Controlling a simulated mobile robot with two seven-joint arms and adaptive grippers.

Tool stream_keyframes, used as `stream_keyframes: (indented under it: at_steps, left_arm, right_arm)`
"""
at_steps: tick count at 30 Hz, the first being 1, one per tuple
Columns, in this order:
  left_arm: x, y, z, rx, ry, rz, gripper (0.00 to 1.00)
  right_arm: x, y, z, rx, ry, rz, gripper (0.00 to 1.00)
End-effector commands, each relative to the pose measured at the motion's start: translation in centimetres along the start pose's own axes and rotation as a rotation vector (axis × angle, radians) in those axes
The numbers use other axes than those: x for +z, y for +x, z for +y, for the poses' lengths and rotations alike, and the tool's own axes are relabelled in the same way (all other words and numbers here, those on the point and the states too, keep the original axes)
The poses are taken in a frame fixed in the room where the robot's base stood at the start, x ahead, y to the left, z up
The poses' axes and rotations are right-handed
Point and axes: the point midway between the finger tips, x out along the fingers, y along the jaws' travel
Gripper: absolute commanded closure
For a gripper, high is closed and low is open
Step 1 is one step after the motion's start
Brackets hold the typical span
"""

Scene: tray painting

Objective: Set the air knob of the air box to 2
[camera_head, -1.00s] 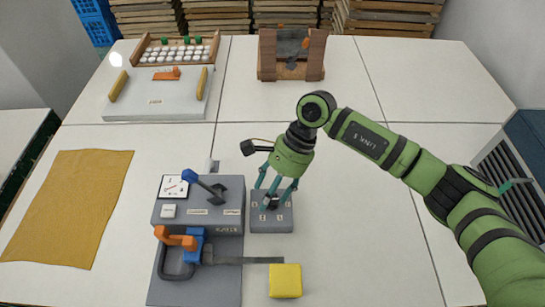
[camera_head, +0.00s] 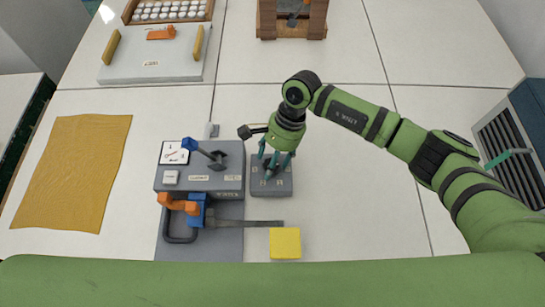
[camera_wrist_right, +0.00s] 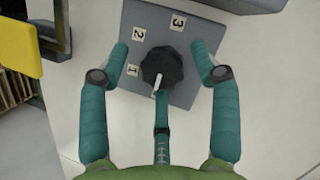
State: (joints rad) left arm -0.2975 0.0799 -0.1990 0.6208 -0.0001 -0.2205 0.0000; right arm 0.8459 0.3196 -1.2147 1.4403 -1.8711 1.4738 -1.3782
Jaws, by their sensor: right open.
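The air box (camera_head: 257,187) is a small grey box beside a larger grey panel in the head view. In the right wrist view its top (camera_wrist_right: 185,95) carries a round black knob (camera_wrist_right: 165,62) and the labels 1, 2 and 3. The knob's white pointer (camera_wrist_right: 156,88) points down and slightly left in that picture, not at a label; label 1 (camera_wrist_right: 132,70) is the nearest. My right gripper (camera_head: 271,167) is open over the box, with two fingers on either side of the knob and the third below it. Contact cannot be told. My left gripper is out of view.
The grey panel (camera_head: 225,183) with a blue-tipped lever (camera_head: 205,152) stands directly left of the air box. An orange-handled clamp (camera_head: 178,203) and a yellow block (camera_head: 285,243) are in front. The white table (camera_head: 350,215) is clear to the right.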

Motion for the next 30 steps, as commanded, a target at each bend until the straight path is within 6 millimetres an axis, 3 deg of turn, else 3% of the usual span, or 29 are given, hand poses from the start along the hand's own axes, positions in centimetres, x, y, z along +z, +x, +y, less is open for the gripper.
stream_keyframes:
  at_steps: [3,4,7,8,20,30]
  left_arm:
    - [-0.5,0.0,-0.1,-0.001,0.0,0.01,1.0]
    - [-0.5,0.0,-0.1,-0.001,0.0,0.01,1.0]
    - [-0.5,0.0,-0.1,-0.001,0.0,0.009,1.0]
    - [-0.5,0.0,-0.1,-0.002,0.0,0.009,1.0]
    - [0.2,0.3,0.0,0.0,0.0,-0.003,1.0]
    - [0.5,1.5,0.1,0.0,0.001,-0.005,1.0]
  right_arm:
    - [0.0,0.0,0.0,0.0,0.0,0.0,0.37]
    - [0.0,0.0,0.0,0.0,0.0,0.0,0.45]
    - [0.0,0.0,0.0,0.0,0.0,0.0,0.85]
    - [0.0,0.0,0.0,0.0,-0.001,-0.001,0.9]
    - [0.3,0.1,-0.1,-0.016,0.028,-0.008,0.9]
    - [0.5,0.2,0.0,-0.1,0.225,-0.012,0.9]
